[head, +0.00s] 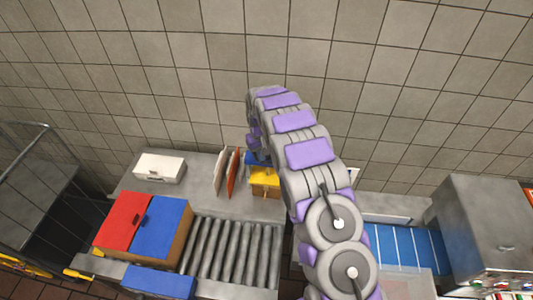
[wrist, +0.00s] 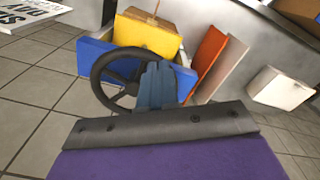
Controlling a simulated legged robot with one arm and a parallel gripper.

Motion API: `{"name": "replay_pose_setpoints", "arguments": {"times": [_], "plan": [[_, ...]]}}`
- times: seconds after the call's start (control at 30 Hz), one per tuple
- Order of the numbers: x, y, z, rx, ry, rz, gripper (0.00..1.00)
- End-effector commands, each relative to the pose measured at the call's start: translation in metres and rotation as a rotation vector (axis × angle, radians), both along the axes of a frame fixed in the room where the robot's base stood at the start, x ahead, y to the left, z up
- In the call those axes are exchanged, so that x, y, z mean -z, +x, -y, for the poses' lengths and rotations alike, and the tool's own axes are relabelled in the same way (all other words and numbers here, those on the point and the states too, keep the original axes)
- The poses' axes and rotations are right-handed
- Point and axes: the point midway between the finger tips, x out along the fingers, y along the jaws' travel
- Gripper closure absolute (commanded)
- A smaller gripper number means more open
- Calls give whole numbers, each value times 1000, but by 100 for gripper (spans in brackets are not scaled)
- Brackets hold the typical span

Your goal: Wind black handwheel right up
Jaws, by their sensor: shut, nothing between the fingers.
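The black handwheel (wrist: 97,78) shows in the wrist view, upright on the front of a blue box (wrist: 90,55) with a yellow block (wrist: 147,36) in its top. My gripper (wrist: 157,68) is shut, with its blue-grey fingers in front of the right part of the wheel's rim. They overlap the rim in the picture; I cannot tell whether they touch it. In the head view I see the yellow block (head: 265,177) beside my arm, but the handwheel and my gripper's fingertips cannot be made out there.
An orange board (wrist: 207,57) and a pale board (wrist: 222,68) stand right of the box. A white case (wrist: 280,88) lies farther right. In the head view, a roller conveyor (head: 235,250) and a red and blue-lidded box (head: 160,228) stand at the left.

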Motion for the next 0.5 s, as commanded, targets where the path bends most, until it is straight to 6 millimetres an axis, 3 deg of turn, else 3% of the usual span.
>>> {"name": "replay_pose_setpoints", "arguments": {"times": [0.5], "plan": [[3, -3, 9, 2, -1, -4, 100]]}}
